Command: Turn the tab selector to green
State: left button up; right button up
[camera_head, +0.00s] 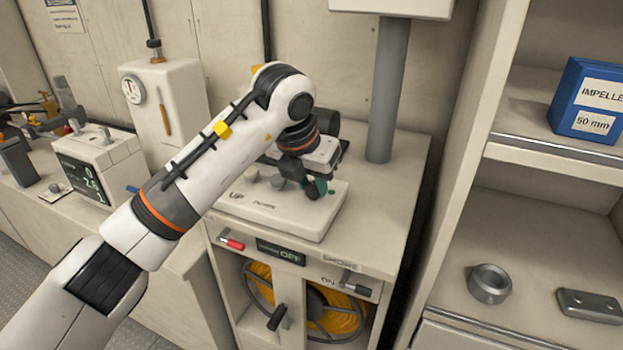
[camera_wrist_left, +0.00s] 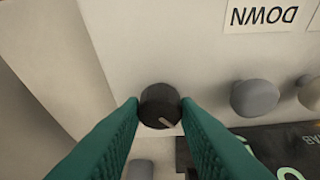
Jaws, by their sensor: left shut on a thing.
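A black round knob with a pale pointer line, which looks like the tab selector (camera_wrist_left: 158,108), sits on a pale panel in the left wrist view. Its line points to the lower right of that picture. My left gripper (camera_head: 314,189) is over the right end of the white control box (camera_head: 280,218). In the left wrist view, the green fingers of my left gripper (camera_wrist_left: 160,110) are shut on the knob, one on each side. In the head view, my gripper and arm largely hide the knob. I see no green mark beside it. My right gripper is not in view.
Grey buttons (camera_wrist_left: 254,98) and a DOWN label (camera_wrist_left: 268,15) are close to the knob. A grey post (camera_head: 388,90) rises behind the box. Below are a red-handled lever (camera_head: 232,244) and a yellow hose reel (camera_head: 335,308). A shelf unit (camera_head: 470,190) stands at the right.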

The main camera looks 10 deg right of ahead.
pick_arm(q)
jog(key=m+h, duration=0.1)
jog(key=m, duration=0.2)
jog(key=shift+w+a+g, duration=0.1)
jog(key=shift+g, duration=0.3)
jog(key=m+g, duration=0.1)
jog(key=m, duration=0.2)
jog(key=shift+w+r+h+p, duration=0.1)
jog(key=shift+r+h+p, duration=0.05)
jog(key=shift+h+p, duration=0.15)
jog(key=m+g+p, duration=0.2)
jog(key=m, duration=0.3)
jog(key=shift+w+r, duration=0.1)
jog(key=m+g+p, duration=0.1)
jog(key=m, duration=0.1)
jog(key=m+p, duration=0.1)
jog(key=m, duration=0.1)
jog(key=shift+w+m+g, duration=0.1)
jog(key=shift+m+g, duration=0.3)
jog(key=o, duration=1)
jog(key=shift+f, duration=0.2)
jog(key=shift+c, duration=0.2)
